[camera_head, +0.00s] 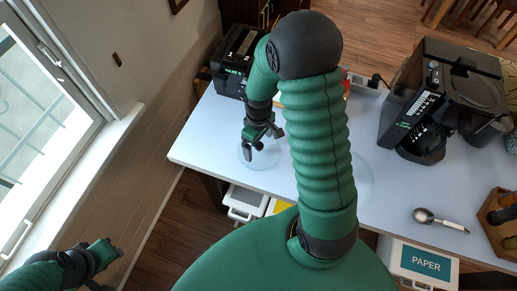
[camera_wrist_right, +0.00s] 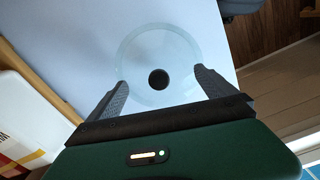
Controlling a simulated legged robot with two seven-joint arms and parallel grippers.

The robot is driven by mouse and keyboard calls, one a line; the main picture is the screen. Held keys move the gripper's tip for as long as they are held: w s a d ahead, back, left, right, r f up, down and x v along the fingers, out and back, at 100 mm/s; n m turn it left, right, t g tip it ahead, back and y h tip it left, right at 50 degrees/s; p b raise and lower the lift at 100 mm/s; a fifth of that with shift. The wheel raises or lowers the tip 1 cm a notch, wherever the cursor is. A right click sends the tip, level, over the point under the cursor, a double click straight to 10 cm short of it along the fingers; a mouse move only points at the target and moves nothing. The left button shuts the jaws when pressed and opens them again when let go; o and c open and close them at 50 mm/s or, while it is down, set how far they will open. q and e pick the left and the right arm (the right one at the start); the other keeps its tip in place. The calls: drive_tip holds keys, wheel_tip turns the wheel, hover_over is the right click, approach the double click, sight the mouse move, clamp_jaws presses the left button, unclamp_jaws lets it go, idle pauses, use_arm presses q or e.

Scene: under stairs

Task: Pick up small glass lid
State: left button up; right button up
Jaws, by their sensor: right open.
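A small clear glass lid (camera_head: 248,157) lies on the white table near its left end. My right gripper (camera_head: 262,146) is over it and hides part of it. In the right wrist view the round lid (camera_wrist_right: 150,38) with its dark knob (camera_wrist_right: 158,79) lies beyond the open fingers of my right gripper (camera_wrist_right: 159,82). The knob is roughly between the two fingers, and nothing is held. My left gripper (camera_head: 98,262) is at the lower left, away from the table; its jaws are unclear.
Another clear round glass piece (camera_head: 364,178) is partly hidden behind my right arm. A black coffee machine (camera_head: 450,95) stands at the right, with a metal scoop (camera_head: 425,216) in front. A black device (camera_head: 236,58) stands at the table's back left. Drawers (camera_head: 245,203) are below the front edge.

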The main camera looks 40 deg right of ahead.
drive_tip(key=shift+d+f, duration=0.3)
drive_tip(key=shift+f, duration=0.6)
drive_tip(key=shift+a+r, duration=0.1)
drive_tip(key=shift+a, duration=0.3)
drive_tip(key=c, duration=1)
drive_tip(key=shift+s, duration=0.15)
clamp_jaws()
